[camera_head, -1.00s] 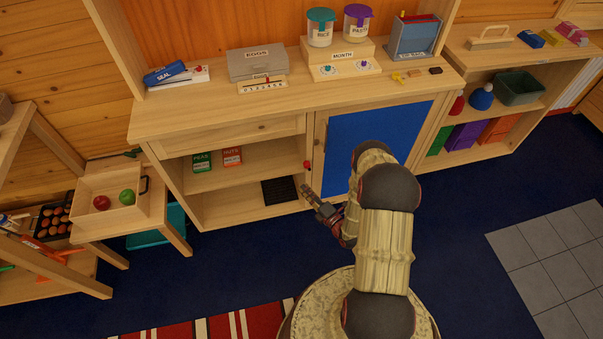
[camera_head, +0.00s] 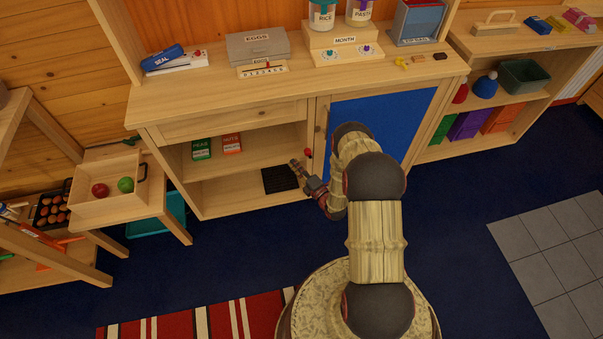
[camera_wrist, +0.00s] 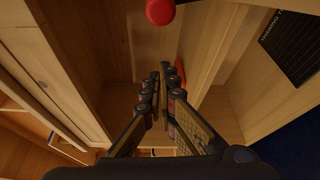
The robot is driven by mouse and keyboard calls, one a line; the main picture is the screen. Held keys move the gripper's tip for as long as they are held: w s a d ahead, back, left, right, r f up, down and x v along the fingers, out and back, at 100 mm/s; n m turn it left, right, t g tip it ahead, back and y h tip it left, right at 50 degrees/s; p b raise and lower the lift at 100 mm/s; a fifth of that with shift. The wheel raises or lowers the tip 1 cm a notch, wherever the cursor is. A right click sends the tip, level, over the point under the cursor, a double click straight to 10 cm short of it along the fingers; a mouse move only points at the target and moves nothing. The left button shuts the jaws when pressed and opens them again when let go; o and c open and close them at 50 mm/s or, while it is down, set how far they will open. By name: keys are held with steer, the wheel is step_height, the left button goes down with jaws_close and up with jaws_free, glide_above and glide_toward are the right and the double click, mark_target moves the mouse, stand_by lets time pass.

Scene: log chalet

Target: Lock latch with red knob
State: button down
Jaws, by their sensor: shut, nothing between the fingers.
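In the wrist view the red knob (camera_wrist: 160,11) shows at the top centre, beyond my fingertips. My gripper (camera_head: 295,165) is shut and empty, just left of and slightly below the knob, in front of the open shelf. In the wrist view its fingers (camera_wrist: 166,70) are together, apart from the knob. The rest of the latch is too small to make out, and my arm covers part of the door.
The open shelves hold a green box (camera_head: 202,148), a red box (camera_head: 232,143) and a dark grid mat (camera_head: 280,179), which also shows in the wrist view (camera_wrist: 292,45). A wooden side table (camera_head: 110,203) stands left. Blue floor lies clear in front.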

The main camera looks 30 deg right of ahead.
steer(key=d, duration=0.2)
steer(key=d+b, duration=0.1)
steer(key=shift+w+d+r, duration=0.15)
steer(key=shift+d+r, duration=0.1)
steer(key=shift+d, duration=0.1)
steer(key=shift+d, duration=0.15)
steer(key=shift+d+r, duration=0.1)
steer(key=shift+d, duration=0.05)
